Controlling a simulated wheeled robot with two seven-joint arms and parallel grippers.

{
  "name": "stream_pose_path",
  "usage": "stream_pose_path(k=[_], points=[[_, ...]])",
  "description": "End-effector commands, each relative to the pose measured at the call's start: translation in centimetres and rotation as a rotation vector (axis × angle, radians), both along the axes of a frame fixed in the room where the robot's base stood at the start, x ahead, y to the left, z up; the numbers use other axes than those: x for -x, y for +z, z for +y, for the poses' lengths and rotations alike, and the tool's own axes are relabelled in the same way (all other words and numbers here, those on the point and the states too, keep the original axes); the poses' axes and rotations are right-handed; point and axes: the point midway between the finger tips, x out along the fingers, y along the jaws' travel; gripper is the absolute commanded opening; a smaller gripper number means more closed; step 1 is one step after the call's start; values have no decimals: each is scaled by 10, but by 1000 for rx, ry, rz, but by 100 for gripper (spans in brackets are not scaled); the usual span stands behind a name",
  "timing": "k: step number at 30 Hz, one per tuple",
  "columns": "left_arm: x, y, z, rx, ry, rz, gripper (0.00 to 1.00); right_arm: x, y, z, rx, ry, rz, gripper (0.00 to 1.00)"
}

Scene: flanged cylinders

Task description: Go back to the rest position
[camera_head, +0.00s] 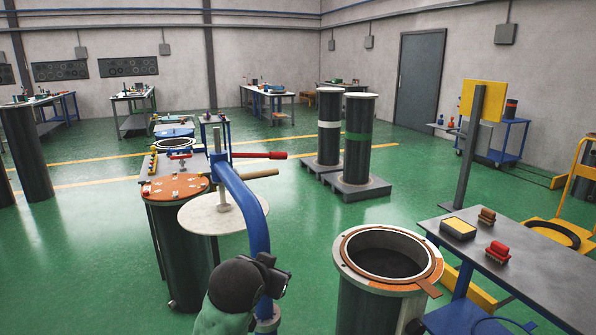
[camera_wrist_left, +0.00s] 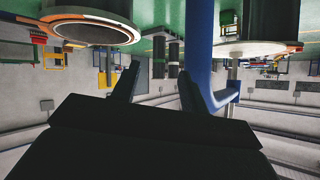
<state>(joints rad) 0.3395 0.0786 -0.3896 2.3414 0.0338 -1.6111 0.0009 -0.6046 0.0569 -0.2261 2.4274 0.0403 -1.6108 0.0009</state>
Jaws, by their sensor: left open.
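My left gripper (camera_head: 272,276) is low in the middle of the head view, beside the blue curved post (camera_head: 247,205). In the left wrist view, which is upside down, its two black fingers (camera_wrist_left: 158,82) stand apart with nothing between them. The blue post (camera_wrist_left: 199,45) shows there close behind the right-hand finger; I cannot tell whether they touch. A pale round lid (camera_head: 212,213) hangs from the blue post. An open flanged cylinder (camera_head: 352,310) with an orange ring on its rim stands to the right. My right gripper is in neither view.
A dark cylinder (camera_head: 185,255) with an orange-brown top stands left of the lid. A grey table (camera_head: 520,270) with a yellow box and red-handled and brown pieces is at the right. Two tall cylinders stand on grey pallets (camera_head: 358,187) behind. Green floor (camera_head: 300,225) is clear between them.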

Motion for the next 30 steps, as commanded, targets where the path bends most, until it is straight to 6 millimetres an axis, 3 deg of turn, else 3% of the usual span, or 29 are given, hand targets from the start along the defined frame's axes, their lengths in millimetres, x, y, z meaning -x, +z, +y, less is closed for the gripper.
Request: stream_pose_path(k=[9,20,30], points=[[57,-84,38,50,60,156,44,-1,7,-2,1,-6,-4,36],[134,-186,70,64,130,368,44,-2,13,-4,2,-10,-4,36],[229,-278,83,54,169,595,44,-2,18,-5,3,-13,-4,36]])
